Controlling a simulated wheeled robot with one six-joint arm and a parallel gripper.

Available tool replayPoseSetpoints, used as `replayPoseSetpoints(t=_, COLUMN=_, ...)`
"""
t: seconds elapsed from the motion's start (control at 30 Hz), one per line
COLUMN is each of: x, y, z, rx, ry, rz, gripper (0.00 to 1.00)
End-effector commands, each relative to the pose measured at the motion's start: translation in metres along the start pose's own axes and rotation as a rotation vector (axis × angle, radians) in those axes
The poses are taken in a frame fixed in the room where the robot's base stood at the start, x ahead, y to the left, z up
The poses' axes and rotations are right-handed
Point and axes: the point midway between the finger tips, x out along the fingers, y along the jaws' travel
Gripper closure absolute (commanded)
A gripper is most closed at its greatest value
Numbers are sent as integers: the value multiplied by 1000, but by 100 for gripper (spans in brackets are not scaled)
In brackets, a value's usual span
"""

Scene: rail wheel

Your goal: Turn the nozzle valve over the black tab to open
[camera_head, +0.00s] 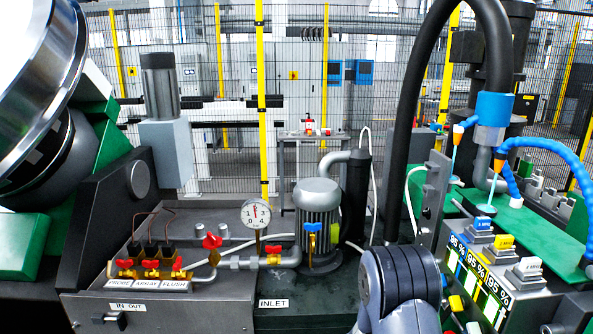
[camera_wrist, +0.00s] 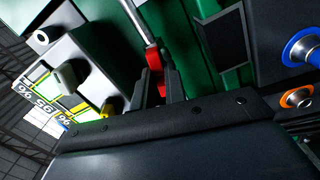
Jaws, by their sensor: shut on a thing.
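In the wrist view, my gripper (camera_wrist: 160,90) is closed on a red handle piece (camera_wrist: 154,65), which sits at the end of a pale metal rod (camera_wrist: 135,20). I take the red piece to be the nozzle valve's handle; the fingers hide its lower part. A black square plate (camera_wrist: 222,38) lies to the right of the handle on a green surface. I cannot tell whether it is the black tab. In the head view, my arm fills the lower middle and my fingertips are hidden.
In the wrist view, a blue ring fitting (camera_wrist: 303,50) and an orange one (camera_wrist: 298,97) are at right.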

Motion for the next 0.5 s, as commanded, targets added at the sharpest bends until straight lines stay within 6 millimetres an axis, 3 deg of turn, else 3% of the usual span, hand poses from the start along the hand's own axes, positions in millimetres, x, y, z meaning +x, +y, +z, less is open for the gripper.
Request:
replayPoseSetpoints(t=0.33, x=0, y=0, z=0, rx=-11, ry=0, rz=0, gripper=100)
replayPoseSetpoints(t=0.5, x=0, y=0, z=0, rx=-142, ry=0, rz=-1, gripper=100)
